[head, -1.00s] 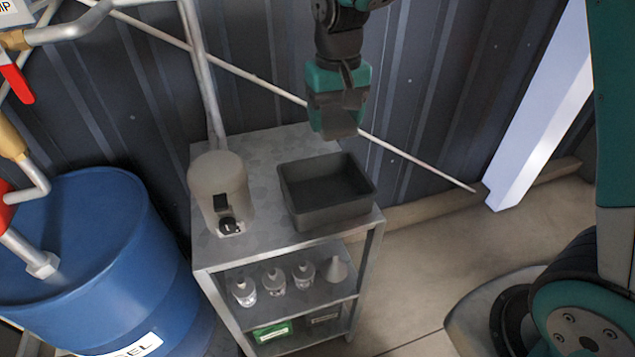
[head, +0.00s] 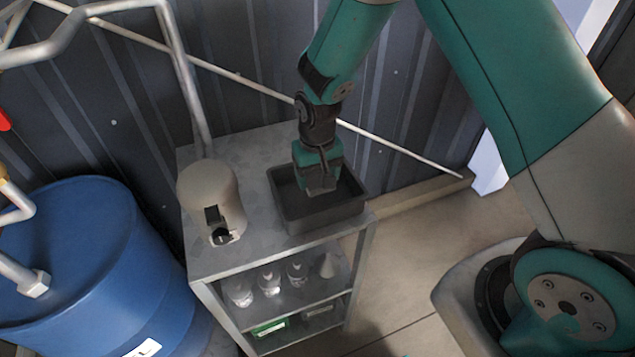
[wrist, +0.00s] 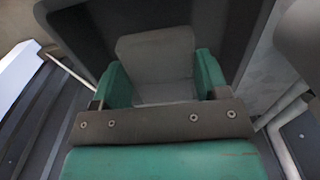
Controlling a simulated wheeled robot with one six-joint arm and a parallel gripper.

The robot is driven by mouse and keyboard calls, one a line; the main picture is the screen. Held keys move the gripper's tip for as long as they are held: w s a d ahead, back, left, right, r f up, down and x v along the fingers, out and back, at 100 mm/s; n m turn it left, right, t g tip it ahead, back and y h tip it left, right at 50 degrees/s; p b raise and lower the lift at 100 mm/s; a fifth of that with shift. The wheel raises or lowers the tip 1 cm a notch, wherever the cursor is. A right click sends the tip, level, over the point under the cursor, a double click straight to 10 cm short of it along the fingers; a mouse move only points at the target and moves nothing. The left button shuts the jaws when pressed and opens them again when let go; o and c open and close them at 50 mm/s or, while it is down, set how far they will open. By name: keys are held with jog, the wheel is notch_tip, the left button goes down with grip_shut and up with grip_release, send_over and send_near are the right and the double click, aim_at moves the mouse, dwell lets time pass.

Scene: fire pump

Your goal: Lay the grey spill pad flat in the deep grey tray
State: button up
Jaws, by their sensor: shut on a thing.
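The deep grey tray (head: 322,214) sits on the top of a metal shelf unit, open side up. My gripper (head: 318,178) points down into the tray's opening. It is shut on the grey spill pad, which shows in the wrist view (wrist: 157,60) between the green fingers (wrist: 160,85). The tray's dark walls (wrist: 235,30) surround the pad in that view. The pad's lower edge is low in the tray, but I cannot tell whether it touches the floor. In the head view my gripper hides most of the pad.
A beige canister (head: 210,195) stands left of the tray on the same top. Bottles and a funnel (head: 328,267) sit on the shelf below. A blue barrel (head: 85,250) stands at the left. A pale pipe (head: 385,150) crosses the wall behind.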

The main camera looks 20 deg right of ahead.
aim_at(318, 178)
notch_tip(318, 178, down, 4)
jog(key=shift+r+p, duration=0.1)
jog(key=shift+p, duration=0.35)
jog(key=shift+f+b, duration=0.5)
jog(key=shift+f, duration=0.1)
jog(key=shift+f, duration=0.1)
